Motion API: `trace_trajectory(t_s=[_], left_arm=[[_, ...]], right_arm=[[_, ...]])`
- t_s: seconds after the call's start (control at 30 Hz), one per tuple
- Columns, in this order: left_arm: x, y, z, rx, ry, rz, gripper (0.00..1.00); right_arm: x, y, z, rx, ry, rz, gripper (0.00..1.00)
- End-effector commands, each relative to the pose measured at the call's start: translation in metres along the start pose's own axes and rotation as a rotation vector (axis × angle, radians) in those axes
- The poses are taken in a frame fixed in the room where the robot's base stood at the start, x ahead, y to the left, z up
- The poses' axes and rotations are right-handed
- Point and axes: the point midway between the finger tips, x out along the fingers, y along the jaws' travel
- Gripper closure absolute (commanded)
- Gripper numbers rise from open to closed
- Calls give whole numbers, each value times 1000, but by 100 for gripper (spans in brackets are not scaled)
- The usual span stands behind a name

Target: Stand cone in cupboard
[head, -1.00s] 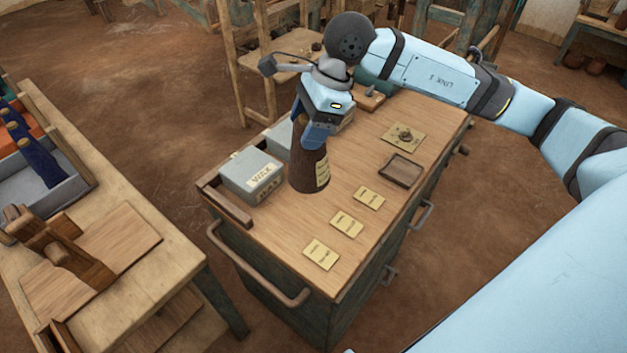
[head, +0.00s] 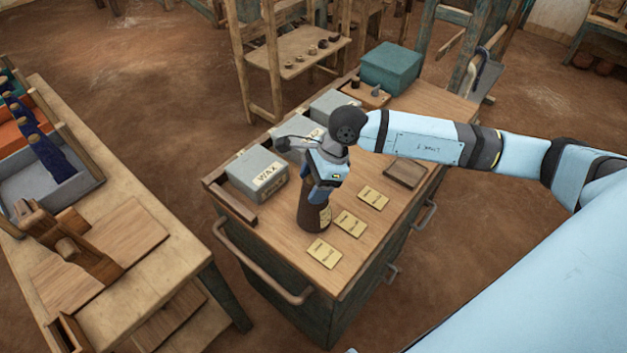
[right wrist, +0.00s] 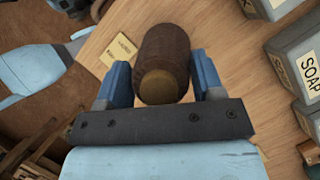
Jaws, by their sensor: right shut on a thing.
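A dark brown cone (head: 311,216) with a pale paper label is upright in my right gripper (head: 320,192), low over the wooden top of the cupboard (head: 268,228). I cannot tell whether its base touches the top. In the right wrist view the cone (right wrist: 164,55) is between the two blue fingers of my right gripper (right wrist: 163,82), its round tan end facing the camera. The cupboard has dark sides and handles; its inside is hidden. My left gripper is not in view.
Yellow cards (head: 349,223) lie just right of the cone. A grey WAX box (head: 256,176) stands to its left, with more grey boxes behind. A dark shallow tray (head: 405,173) and a teal box (head: 391,68) are farther back. A workbench (head: 160,262) stands at left.

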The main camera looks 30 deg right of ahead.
Motion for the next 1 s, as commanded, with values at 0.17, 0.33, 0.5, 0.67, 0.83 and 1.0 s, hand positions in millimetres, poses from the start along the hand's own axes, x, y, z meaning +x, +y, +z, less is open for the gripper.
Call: trace_trajectory(t_s=[0.17,0.33,0.5,0.67,0.83,1.0], left_arm=[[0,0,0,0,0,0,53],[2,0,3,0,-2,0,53],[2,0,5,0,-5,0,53],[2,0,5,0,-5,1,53],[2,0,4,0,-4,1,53],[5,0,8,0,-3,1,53]], right_arm=[[-1,0,0,-1,-1,-1,83],[2,0,-1,-1,0,-1,29],[2,0,-1,-1,0,-1,13],[1,0,0,-1,0,-1,13],[-9,-1,0,-1,1,-4,13],[-42,-1,0,-3,0,-5,13]])
